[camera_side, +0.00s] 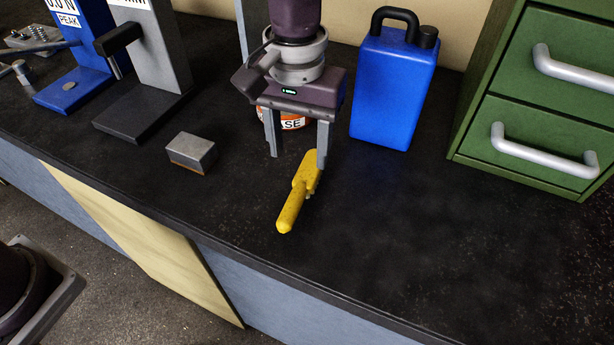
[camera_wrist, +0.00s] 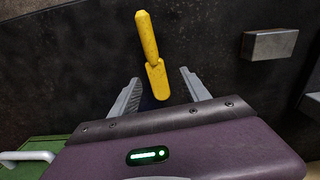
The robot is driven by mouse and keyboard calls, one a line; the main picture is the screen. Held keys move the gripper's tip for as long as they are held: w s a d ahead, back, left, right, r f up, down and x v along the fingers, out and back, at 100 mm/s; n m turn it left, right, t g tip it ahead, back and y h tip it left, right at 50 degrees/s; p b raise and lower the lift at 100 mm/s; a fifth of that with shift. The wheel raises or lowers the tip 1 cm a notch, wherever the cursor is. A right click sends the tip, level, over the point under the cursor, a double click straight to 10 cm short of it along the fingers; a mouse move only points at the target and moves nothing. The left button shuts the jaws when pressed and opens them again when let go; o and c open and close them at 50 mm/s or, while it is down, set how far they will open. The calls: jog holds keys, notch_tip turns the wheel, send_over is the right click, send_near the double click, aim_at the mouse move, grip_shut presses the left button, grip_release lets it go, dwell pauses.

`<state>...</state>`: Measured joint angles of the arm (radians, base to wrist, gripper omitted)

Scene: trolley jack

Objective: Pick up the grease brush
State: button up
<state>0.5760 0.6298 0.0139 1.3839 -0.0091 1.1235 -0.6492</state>
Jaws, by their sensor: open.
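The grease brush (camera_side: 297,194) is yellow, with a rounded handle and a wider, flatter end. It lies on the dark bench top, its handle pointing toward the front edge in the side view. My gripper (camera_side: 299,160) is open and points down at the brush's wide end. In the wrist view the brush (camera_wrist: 152,55) has its wide end between the two fingertips (camera_wrist: 160,84), with a gap on each side, and its handle reaches beyond them. In the side view one finger partly overlaps the wide end. I cannot tell whether it touches. The bristles are not clearly visible.
A can (camera_side: 292,123) with an orange and white label stands behind my gripper, partly hidden. A blue jug (camera_side: 393,90) is to its right, then a green drawer cabinet (camera_side: 540,100). A grey block (camera_side: 191,152) lies left. The bench's right front is clear.

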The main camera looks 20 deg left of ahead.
aim_at(305, 179)
jog(key=f, duration=0.5)
jog(key=d+f, duration=0.1)
jog(key=f, duration=0.1)
jog(key=shift+f, duration=0.2)
grip_shut()
